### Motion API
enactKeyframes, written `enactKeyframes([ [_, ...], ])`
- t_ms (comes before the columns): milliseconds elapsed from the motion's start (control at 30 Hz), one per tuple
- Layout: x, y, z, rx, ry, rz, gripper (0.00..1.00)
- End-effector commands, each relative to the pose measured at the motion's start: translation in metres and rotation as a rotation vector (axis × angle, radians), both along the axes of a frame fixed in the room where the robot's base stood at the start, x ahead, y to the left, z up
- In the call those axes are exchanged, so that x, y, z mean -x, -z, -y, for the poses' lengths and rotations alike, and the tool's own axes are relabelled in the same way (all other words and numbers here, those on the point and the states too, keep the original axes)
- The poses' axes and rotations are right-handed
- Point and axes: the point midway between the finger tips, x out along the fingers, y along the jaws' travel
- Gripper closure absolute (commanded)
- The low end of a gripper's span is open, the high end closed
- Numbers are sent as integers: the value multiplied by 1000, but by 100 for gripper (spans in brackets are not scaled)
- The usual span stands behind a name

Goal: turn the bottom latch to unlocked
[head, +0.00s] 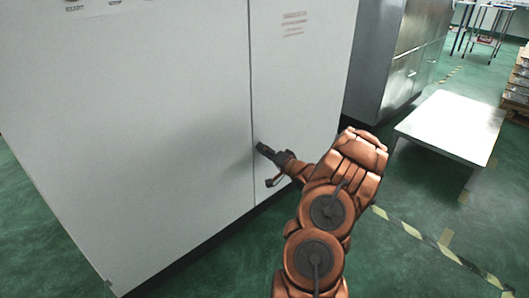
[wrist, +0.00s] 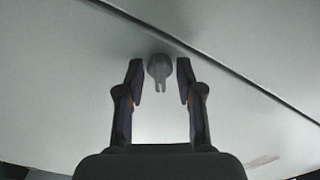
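The bottom latch (wrist: 160,70) is a small grey knob with a narrow slotted tab, on the pale cabinet door beside the seam. In the wrist view it sits between the tips of my gripper (wrist: 160,82), with a gap on each side. My gripper is open, with one dark finger on either side of the latch. In the head view my gripper (head: 264,150) reaches the white cabinet (head: 150,120) near its vertical door seam. The latch is hidden there behind my gripper. I cannot tell the latch's locked or unlocked state.
A low white table (head: 452,125) stands on the green floor to the right. Yellow-black tape (head: 440,248) marks the floor. Wooden pallets (head: 518,90) are at the far right edge.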

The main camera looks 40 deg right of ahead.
Motion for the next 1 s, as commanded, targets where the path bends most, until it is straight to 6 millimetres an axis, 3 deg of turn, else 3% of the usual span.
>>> enactKeyframes([
  [133,0,0,0,0,0,0,64],
  [500,0,0,0,0,1,-1,100],
  [1000,1,-1,0,116,1,-8,100],
])
